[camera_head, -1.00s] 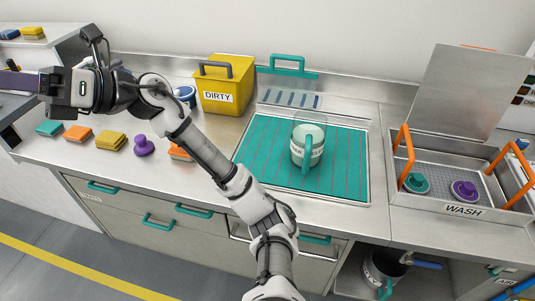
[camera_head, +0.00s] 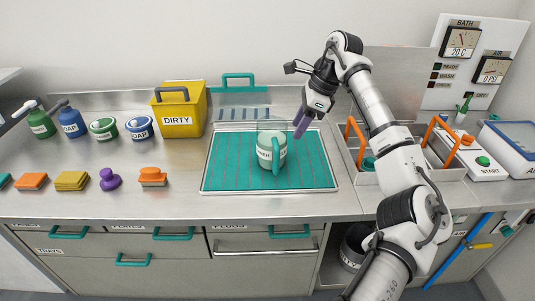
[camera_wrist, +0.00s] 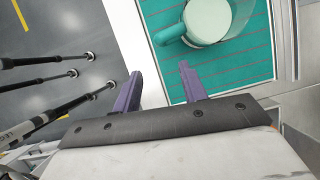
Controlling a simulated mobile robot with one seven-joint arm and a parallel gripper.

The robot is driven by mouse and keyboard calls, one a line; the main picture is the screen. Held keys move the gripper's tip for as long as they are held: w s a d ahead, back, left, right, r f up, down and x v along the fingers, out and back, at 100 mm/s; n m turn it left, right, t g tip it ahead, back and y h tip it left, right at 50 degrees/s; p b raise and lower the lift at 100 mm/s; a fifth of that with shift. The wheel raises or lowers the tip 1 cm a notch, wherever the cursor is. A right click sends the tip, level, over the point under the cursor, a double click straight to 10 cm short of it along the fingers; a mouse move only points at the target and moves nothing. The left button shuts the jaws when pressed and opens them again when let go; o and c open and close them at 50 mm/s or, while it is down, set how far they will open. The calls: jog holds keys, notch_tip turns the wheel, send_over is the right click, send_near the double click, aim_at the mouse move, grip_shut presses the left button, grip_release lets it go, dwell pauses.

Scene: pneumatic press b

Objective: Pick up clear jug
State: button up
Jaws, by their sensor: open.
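The clear jug (camera_head: 271,150) stands upright on the teal ribbed mat (camera_head: 225,172), with a teal handle on its front side and a pale lower part bearing a label. In the wrist view the jug (camera_wrist: 208,20) shows from above near the top edge, its teal handle pointing left. My gripper (camera_head: 300,127) has purple fingers and hangs just right of the jug, apart from it. In the wrist view my gripper (camera_wrist: 160,82) has its two fingers spread with nothing between them, and the jug lies beyond the fingertips.
A yellow DIRTY bin (camera_head: 180,112) stands behind left of the mat. Soap containers (camera_head: 139,127) and sponges (camera_head: 72,180) line the left counter. The wash basin (camera_head: 368,178), with orange handles, is at right, partly behind my arm. The counter in front of the mat is clear.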

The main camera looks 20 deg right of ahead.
aim_at(278, 172)
jog(key=p+x, duration=0.2)
jog(key=x, duration=1.1)
jog(key=shift+w+a+p, duration=0.1)
jog(key=shift+a+p, duration=0.1)
jog(key=shift+p, duration=0.15)
grip_shut()
